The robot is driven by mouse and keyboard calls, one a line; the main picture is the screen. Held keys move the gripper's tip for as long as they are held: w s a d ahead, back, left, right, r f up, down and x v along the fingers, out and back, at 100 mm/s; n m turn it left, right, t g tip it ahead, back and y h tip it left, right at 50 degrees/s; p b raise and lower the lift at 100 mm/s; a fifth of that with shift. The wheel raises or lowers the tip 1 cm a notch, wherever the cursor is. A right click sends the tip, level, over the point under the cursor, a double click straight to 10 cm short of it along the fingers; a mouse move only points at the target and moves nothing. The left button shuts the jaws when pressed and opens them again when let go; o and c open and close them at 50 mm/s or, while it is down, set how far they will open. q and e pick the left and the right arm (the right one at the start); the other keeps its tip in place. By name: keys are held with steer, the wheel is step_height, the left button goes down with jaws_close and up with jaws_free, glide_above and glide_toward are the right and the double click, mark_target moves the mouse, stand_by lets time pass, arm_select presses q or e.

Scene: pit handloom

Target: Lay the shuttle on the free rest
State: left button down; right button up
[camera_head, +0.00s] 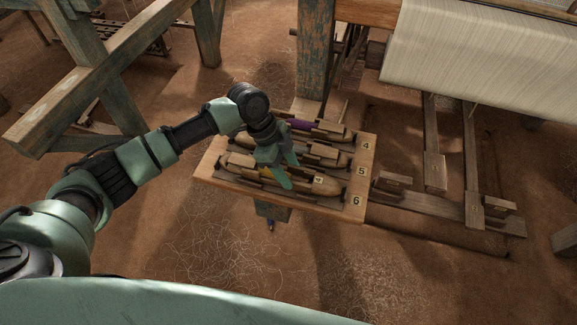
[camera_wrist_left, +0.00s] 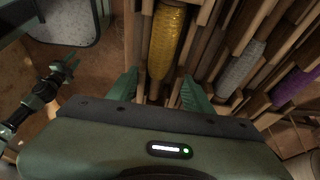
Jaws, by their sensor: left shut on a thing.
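The shuttle with yellow thread (camera_wrist_left: 167,42) lies lengthwise between the fingers of my left gripper (camera_head: 284,172), which is shut on it. In the head view this shuttle (camera_head: 328,185) is at the front row of the rest board (camera_head: 209,173), beside number 6. My fingers partly cover it, and I cannot tell whether it bears fully on the rest. A shuttle with grey thread (camera_wrist_left: 242,66) lies in the middle row, by number 5. A shuttle with purple thread (camera_head: 301,124) lies in the back row, by number 4. My right gripper (camera_wrist_left: 67,68) shows small in the left wrist view.
A loom post (camera_head: 315,50) stands just behind the board. The cloth roll (camera_head: 480,60) is at the upper right, with wooden treadles (camera_head: 434,170) below. A timber frame (camera_head: 100,75) stands at the left.

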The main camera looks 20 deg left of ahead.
arm_select(q)
steer(key=shift+f, duration=0.25)
steer(key=c, duration=0.5)
jaws_free()
step_height(320, 180, up, 8)
steer(key=p, duration=0.7)
steer(key=shift+p, duration=0.4)
